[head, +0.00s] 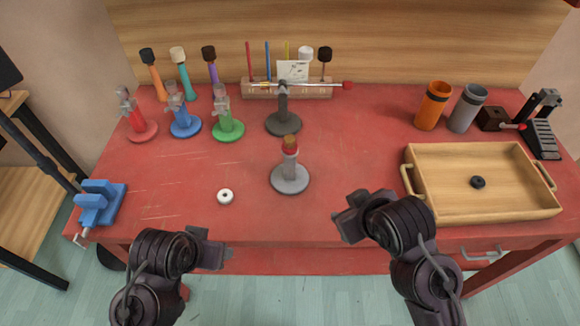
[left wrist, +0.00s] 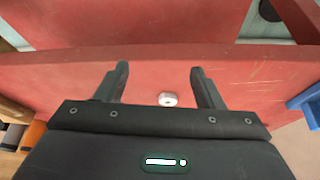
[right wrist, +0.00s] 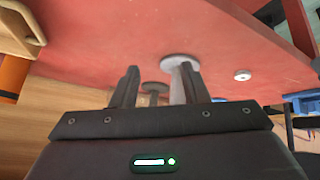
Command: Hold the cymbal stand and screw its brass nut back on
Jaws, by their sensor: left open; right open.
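A light grey stand (head: 290,181) with a round base stands upright mid-table, with a red band (head: 290,150) and a brownish-gold piece (head: 291,140) at its top; I cannot tell if that piece is the brass nut. The stand's post shows in the right wrist view (right wrist: 180,85). A white ring (head: 225,197) lies flat to its left and shows in the left wrist view (left wrist: 168,99). My left gripper (head: 218,248) is open and empty by the front edge. My right gripper (head: 346,219) is open and empty, to the right and front of the stand.
A dark grey stand (head: 283,123) with a crossbar stands behind. Red, blue and green stands (head: 228,129) are at back left, a blue vise (head: 98,204) at front left. A wooden tray (head: 430,213) holding a black ring (head: 478,182) is at right, cups (head: 433,105) behind it.

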